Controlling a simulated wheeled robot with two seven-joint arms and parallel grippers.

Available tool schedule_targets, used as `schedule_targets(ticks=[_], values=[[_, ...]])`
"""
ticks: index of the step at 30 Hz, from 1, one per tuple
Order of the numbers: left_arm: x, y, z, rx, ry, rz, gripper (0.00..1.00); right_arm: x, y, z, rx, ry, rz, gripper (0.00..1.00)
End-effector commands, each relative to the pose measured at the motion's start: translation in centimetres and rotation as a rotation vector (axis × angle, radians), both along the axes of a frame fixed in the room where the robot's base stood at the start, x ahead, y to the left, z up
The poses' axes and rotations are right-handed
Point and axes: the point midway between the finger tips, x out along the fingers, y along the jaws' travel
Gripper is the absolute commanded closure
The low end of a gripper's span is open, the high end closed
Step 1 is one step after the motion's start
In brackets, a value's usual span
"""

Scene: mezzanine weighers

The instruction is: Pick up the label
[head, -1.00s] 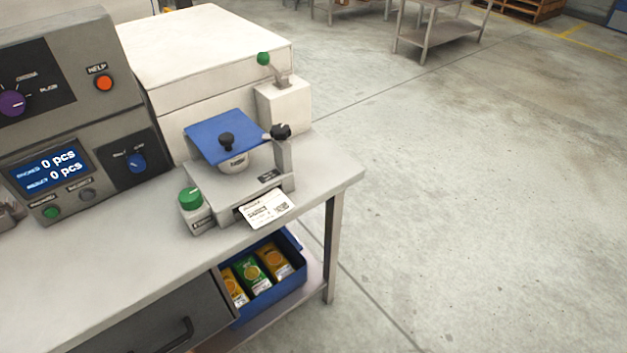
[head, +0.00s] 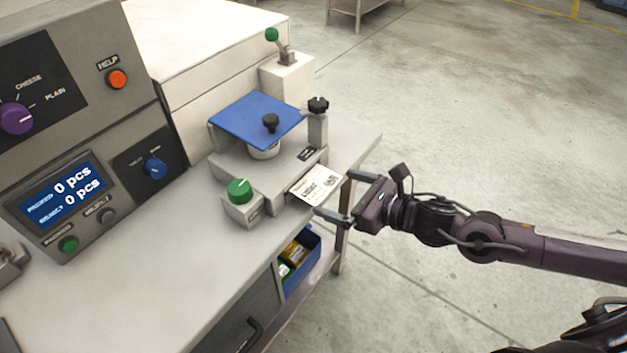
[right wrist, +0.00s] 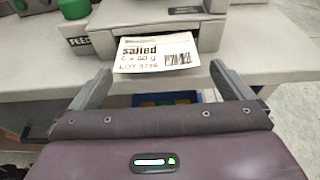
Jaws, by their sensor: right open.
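The white label (head: 317,186) sticks out of the front slot of the grey label printer (head: 262,178) and overhangs toward the table's edge. In the right wrist view the label (right wrist: 155,54) reads "Salted" with a lot line and a barcode, and lies ahead, between the lines of the two fingers. My right gripper (head: 338,197) is open and empty, its fingertips on either side of the label's free end, close to it. Whether a fingertip touches the label I cannot tell. My left gripper is not in view.
The printer's green knob (head: 239,190) stands left of the label. A control panel with a screen (head: 62,193) is at the left. Below the tabletop (head: 172,262) is a blue bin (head: 313,256) with packets. The floor at the right is clear.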

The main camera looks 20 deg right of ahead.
Motion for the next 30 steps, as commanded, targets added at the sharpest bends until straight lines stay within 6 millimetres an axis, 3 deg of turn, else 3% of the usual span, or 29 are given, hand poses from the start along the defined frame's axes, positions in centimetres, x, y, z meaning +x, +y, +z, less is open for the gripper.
schedule_targets(ticks=[18,28,30], values=[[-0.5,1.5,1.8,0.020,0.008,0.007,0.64,4.4,3.8,-0.8,0.006,0.001,-0.004,0.00],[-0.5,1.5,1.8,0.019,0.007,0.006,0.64,4.8,4.1,-1.2,0.003,0.002,-0.002,0.00],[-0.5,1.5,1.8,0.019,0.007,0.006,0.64,4.8,4.1,-1.2,0.003,0.002,-0.002,0.08]])
